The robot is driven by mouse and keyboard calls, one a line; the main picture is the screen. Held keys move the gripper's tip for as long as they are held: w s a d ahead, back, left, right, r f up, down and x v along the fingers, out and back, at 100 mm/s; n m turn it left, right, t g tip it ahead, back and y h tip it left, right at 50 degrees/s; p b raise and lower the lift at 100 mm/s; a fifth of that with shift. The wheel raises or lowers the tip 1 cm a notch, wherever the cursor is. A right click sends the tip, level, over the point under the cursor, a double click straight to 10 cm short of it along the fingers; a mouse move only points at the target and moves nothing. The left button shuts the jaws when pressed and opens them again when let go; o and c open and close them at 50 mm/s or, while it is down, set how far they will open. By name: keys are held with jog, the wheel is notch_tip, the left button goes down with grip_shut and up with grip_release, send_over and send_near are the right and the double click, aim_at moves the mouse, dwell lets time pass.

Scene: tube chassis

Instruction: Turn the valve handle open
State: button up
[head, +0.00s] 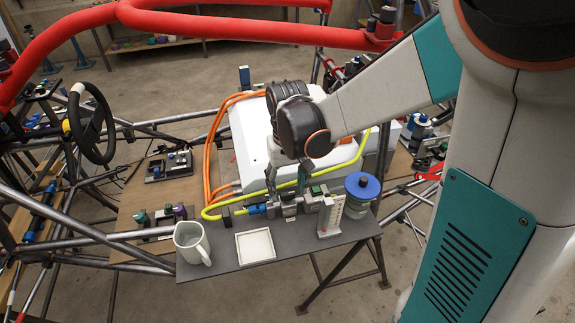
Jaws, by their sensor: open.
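A grey valve-like fitting (289,208) sits near the middle of the dark bench top, in line with a blue connector (257,209) and a yellow hose. I cannot make out its handle or how far it is turned. My gripper (286,186) points down just above and behind this fitting. Its two dark fingers are apart, one to the left and one to the right, with nothing clearly held between them. I cannot tell whether a finger touches the fitting. My wrist hides part of the white box behind.
The dark bench (215,268) carries a white mug (192,243), a shallow white tray (255,246), a white upright block (331,216) and a blue-topped round item (362,186). A large white box (245,130), orange cables (211,150) and red frame tubes (240,28) lie behind.

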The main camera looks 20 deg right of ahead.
aim_at(288, 195)
notch_tip(288, 195, up, 10)
jog(key=shift+s, duration=0.15)
jog(key=shift+s, duration=0.1)
dwell(0.4)
jog(key=s+r+n+t, duration=0.1)
jog(key=s+t, duration=0.6)
jog(key=s, duration=0.5)
jog(key=shift+s+r+b, duration=0.15)
jog(key=shift+r+b, duration=0.15)
jog(key=shift+b, duration=0.15)
jog(key=shift+d, duration=0.1)
dwell(0.5)
